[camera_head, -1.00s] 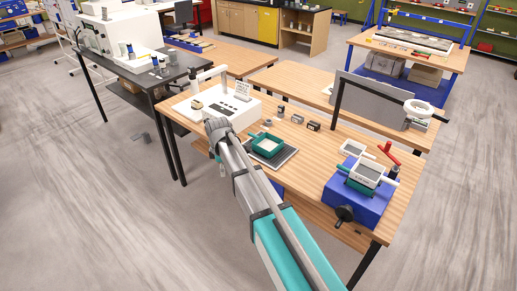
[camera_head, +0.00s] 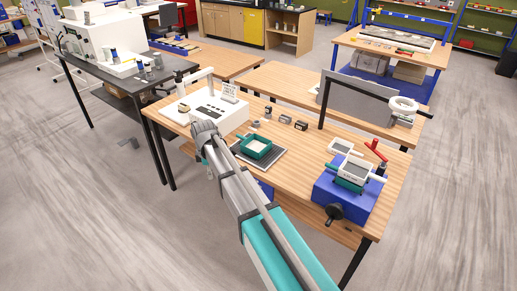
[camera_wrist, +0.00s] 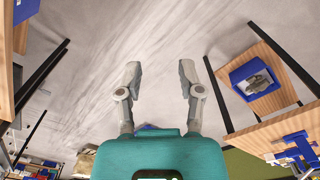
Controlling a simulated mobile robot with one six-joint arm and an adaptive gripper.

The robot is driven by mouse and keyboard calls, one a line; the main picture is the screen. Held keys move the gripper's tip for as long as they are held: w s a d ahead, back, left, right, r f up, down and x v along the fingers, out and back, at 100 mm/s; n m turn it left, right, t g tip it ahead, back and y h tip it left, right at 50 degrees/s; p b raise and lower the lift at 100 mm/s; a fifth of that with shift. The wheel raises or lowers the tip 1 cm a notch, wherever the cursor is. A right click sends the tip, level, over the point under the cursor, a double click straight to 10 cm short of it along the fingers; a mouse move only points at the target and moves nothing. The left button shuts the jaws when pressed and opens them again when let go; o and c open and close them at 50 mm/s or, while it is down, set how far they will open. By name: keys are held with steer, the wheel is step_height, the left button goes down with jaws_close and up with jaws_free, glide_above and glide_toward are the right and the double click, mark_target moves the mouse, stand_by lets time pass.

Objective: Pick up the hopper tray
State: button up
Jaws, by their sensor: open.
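A teal tray (camera_head: 256,147) with a pale inside and a short handle sits on a dark flat mat (camera_head: 273,162) on the wooden bench. A second teal piece (camera_head: 349,184) sits under a white-framed box (camera_head: 356,171) on a blue machine (camera_head: 336,205) at the bench's right end. I cannot tell which of these is the hopper tray. My gripper (camera_wrist: 160,78) is open and empty in the wrist view, with bare floor between its fingers. In the head view my arm reaches to the bench's left part, and its fingertips are not clear.
A white box (camera_head: 211,107) with a small sign stands at the bench's left. Several small dark blocks (camera_head: 285,119) lie behind the tray. A grey panel (camera_head: 352,99), a black frame and a white ring lamp (camera_head: 403,105) stand behind. A red-handled item (camera_head: 376,151) is beside the machine.

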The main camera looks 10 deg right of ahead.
stand_by(0.5)
steer(key=s+d+f+m+b, duration=0.5)
steer(key=s+d+m, duration=0.4)
steer(key=d, duration=0.3)
steer(key=s+d+f+m+b, duration=0.5)
steer(key=s+d+m, duration=0.3)
steer(key=s+d, duration=0.3)
steer(key=shift+d+f+m, duration=0.2)
steer(key=shift+d+m, duration=0.2)
steer(key=shift+d, duration=0.15)
steer(key=shift+w, duration=0.15)
